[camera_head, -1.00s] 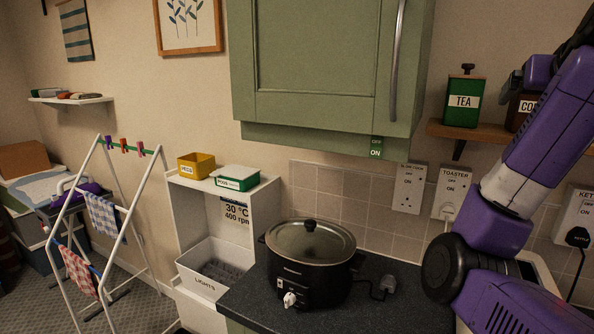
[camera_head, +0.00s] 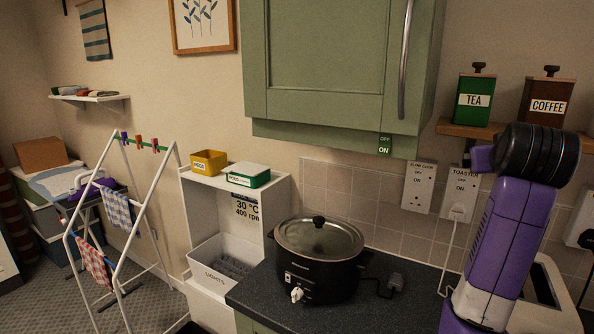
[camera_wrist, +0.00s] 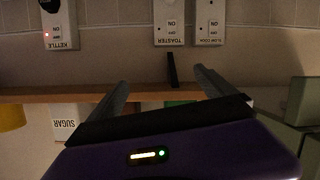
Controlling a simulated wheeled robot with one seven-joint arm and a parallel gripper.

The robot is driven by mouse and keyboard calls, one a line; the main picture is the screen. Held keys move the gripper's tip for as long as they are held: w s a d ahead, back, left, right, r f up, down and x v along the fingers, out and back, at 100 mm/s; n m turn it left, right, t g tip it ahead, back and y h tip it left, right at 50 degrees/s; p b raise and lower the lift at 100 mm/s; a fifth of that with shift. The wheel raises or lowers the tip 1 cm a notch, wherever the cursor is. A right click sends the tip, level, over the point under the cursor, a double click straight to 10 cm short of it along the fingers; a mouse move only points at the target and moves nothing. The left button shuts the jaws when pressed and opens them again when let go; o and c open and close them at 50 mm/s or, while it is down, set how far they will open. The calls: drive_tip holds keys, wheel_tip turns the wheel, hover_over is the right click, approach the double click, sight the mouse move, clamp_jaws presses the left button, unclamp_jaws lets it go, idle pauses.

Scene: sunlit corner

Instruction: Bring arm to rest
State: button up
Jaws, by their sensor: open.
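My arm (camera_head: 508,235) is folded at the right of the head view, with its purple forearm link upright in front of the toaster and its black joint at the top. My gripper (camera_wrist: 163,80) shows only in the wrist view, where its two dark fingers stand apart with nothing between them. The wrist view is upside down. Beyond the fingers are a wooden shelf (camera_wrist: 60,97) and the wall switches. The gripper is hidden or out of frame in the head view.
A black slow cooker (camera_head: 318,262) stands on the dark worktop (camera_head: 400,310). A tea tin (camera_head: 474,99) and a coffee tin (camera_head: 546,100) sit on the shelf. A green cupboard (camera_head: 335,60) hangs above. The toaster (camera_head: 545,290) is partly behind my arm. A drying rack (camera_head: 120,230) stands left.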

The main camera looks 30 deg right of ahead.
drive_tip(key=w+a+f+n+t+y, duration=0.1)
drive_tip(key=w+a+f+n+t, duration=0.15)
drive_tip(key=a+f, duration=0.75)
drive_tip(key=w+a+f+n+t+y, duration=0.2)
drive_tip(key=a+f+n, duration=0.35)
drive_tip(key=f, duration=0.95)
drive_tip(key=s+a+f+t+y, duration=0.1)
drive_tip(key=s+a+f, duration=0.15)
drive_tip(key=a, duration=0.25)
drive_tip(key=s+a+f+n+t+y+b, duration=0.1)
drive_tip(key=s+a+f+y, duration=0.1)
drive_tip(key=a+f, duration=0.25)
drive_tip(key=s+a+f+y, duration=0.1)
drive_tip(key=s+a+f, duration=0.15)
drive_tip(key=a, duration=0.25)
drive_tip(key=s+a+y, duration=0.2)
drive_tip(key=s+a, duration=0.6)
drive_tip(key=s, duration=0.3)
drive_tip(key=s+a+f+t+y+b, duration=0.1)
drive_tip(key=s+a+y, duration=0.2)
drive_tip(key=s+a, duration=0.5)
drive_tip(key=s, duration=0.2)
drive_tip(key=shift+s+n+y, duration=0.3)
drive_tip(key=shift+s+n, duration=0.1)
drive_tip(key=shift+c, duration=0.2)
